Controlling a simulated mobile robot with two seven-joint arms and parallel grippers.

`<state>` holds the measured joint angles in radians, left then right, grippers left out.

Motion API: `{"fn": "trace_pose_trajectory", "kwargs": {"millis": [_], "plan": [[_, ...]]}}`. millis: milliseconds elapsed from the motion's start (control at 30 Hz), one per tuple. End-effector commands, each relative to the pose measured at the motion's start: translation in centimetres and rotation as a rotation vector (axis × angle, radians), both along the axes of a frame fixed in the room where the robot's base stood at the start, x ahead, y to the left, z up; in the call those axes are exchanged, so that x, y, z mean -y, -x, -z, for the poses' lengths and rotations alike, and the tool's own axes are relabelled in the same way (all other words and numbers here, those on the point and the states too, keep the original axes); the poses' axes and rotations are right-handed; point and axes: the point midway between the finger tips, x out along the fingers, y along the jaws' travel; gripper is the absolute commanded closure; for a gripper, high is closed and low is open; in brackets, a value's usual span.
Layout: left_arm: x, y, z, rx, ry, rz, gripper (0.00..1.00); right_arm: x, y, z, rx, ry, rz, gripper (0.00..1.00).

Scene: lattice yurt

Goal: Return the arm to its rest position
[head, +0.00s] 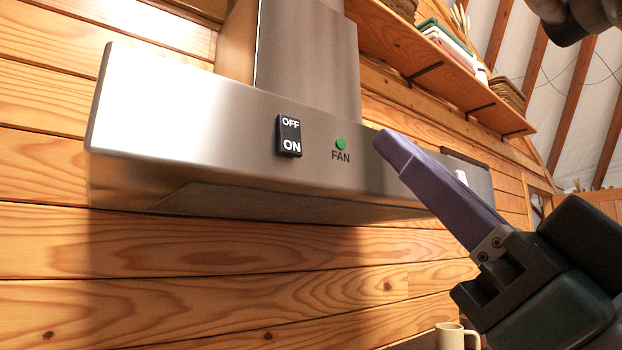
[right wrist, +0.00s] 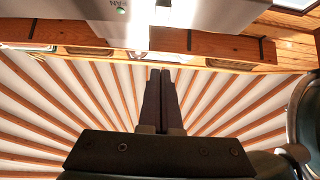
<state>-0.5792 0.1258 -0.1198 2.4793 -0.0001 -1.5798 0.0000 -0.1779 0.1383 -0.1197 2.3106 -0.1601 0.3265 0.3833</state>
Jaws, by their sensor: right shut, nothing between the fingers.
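My right gripper (head: 390,148) comes in from the lower right of the head view, its purple-grey fingers shut together and empty. Its fingertips point up and left, in front of the right part of the steel range hood (head: 220,120), to the right of the green FAN light (head: 340,143). I cannot tell from the head view whether they touch the hood. In the right wrist view the two dark fingers (right wrist: 160,75) lie side by side, with the hood (right wrist: 205,14) beyond their tips at the top. My left gripper is not in view.
A black OFF/ON rocker switch (head: 289,135) sits on the hood front. A wooden shelf (head: 440,70) with books and baskets runs along the wall at upper right. A beige mug (head: 450,337) stands at the bottom, near my right gripper. The plank wall (head: 200,270) below the hood is bare.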

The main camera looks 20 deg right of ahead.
Motion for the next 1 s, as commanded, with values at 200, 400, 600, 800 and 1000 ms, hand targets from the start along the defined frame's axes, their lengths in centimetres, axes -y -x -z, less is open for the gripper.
{"fn": "trace_pose_trajectory", "kwargs": {"millis": [200,400,600,800,1000], "plan": [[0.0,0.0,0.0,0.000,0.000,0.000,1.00,0.0,0.0,0.0,0.000,0.000,0.000,1.00],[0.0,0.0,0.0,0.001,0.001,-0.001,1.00,0.2,-1.1,1.3,-0.080,0.007,0.025,1.00],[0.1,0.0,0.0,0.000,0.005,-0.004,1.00,1.5,-4.7,10.8,-0.560,0.078,0.147,1.00],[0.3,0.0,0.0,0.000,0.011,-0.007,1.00,2.9,-1.9,25.1,-1.198,0.242,0.227,1.00],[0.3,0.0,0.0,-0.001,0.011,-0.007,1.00,3.7,6.8,34.6,-1.722,0.427,0.205,1.00]]}}
